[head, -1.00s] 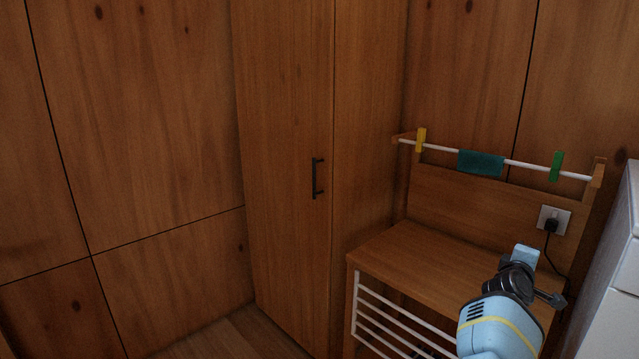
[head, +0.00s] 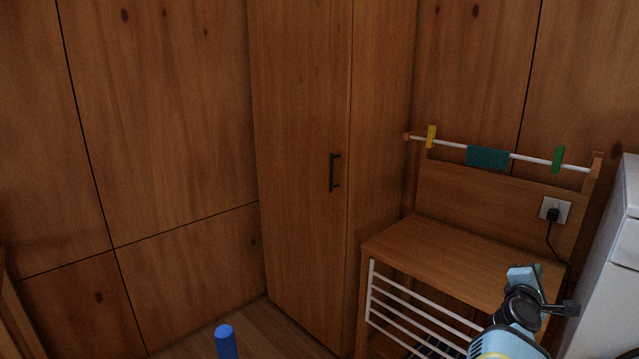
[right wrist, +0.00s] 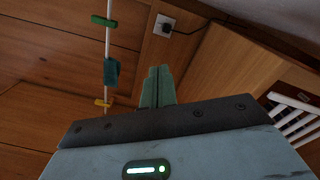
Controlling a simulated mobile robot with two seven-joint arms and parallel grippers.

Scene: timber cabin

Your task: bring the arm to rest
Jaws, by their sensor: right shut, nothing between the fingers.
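My right arm comes in at the lower right of the head view. Its gripper (head: 538,270) is in front of the wooden bench, near the bench's right end. In the right wrist view the two greenish fingers (right wrist: 157,86) are together, with nothing held between them. My left gripper is not in view.
A wooden bench (head: 440,245) with white rails stands under a rod (head: 535,160) with clips and a teal cloth (head: 488,157). A plug sits in a socket (head: 554,210). A tall cabinet (head: 300,130) is left of it, a white unit (head: 618,240) right. A blue rounded post (head: 226,342) rises at the bottom.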

